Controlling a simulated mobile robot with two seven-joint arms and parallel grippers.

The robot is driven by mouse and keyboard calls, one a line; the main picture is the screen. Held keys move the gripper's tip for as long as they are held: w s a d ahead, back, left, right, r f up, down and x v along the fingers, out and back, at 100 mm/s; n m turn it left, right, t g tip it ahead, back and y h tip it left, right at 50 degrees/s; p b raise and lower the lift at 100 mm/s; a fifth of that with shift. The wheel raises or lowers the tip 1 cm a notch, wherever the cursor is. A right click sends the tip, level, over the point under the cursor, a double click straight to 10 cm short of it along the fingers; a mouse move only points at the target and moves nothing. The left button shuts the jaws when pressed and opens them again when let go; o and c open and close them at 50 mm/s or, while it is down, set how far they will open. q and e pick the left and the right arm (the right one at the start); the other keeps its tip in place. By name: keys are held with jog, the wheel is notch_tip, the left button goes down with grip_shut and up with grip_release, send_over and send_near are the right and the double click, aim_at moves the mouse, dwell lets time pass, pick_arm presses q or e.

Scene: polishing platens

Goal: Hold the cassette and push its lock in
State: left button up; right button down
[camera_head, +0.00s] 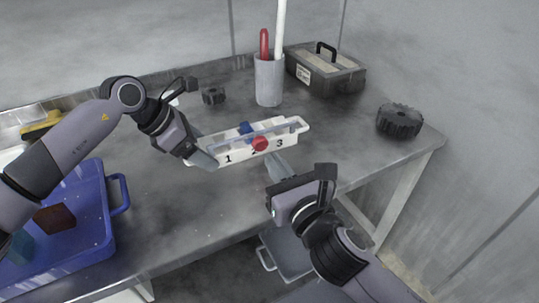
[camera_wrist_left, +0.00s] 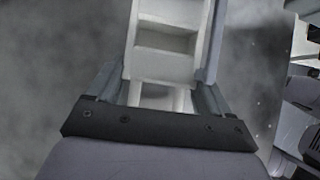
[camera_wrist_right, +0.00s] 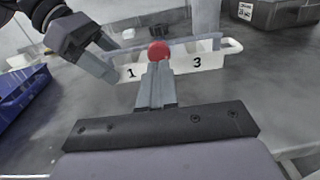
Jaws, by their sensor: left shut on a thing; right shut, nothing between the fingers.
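The white cassette (camera_head: 291,137) is a long box marked 1, 2 and 3 on its front, with a loop handle at its right end. A blue piece (camera_head: 246,128) sits in it. The round red lock (camera_head: 260,144) is at the middle of its front. My left gripper (camera_head: 208,160) is shut on the cassette's left end; the left wrist view shows the white cassette (camera_wrist_left: 165,68) between its fingers. My right gripper (camera_head: 275,157) is shut and empty in front of the cassette. In the right wrist view its fingertips are just below the red lock (camera_wrist_right: 158,51); I cannot tell if they touch.
A blue tray (camera_head: 122,190) with blocks stands at the left. A grey cup (camera_head: 269,80) with a red-handled tool, a toolbox (camera_head: 340,75), a large black gear (camera_head: 400,121) and a small gear (camera_head: 213,96) stand behind. The table's right front is clear.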

aim_at(263, 147)
jog(key=shift+x, duration=1.45)
jog(key=shift+x, duration=1.1)
pick_arm(q)
jog(key=shift+s+d, duration=0.1)
pick_arm(e)
jog(key=shift+s+d, duration=0.1)
jog(key=shift+s, duration=0.2)
jog(key=v, duration=1.3)
jog(key=shift+s, duration=0.25)
jog(key=shift+d, duration=0.1)
pick_arm(q)
jog(key=o, duration=1.1)
jog(key=shift+c, duration=0.2)
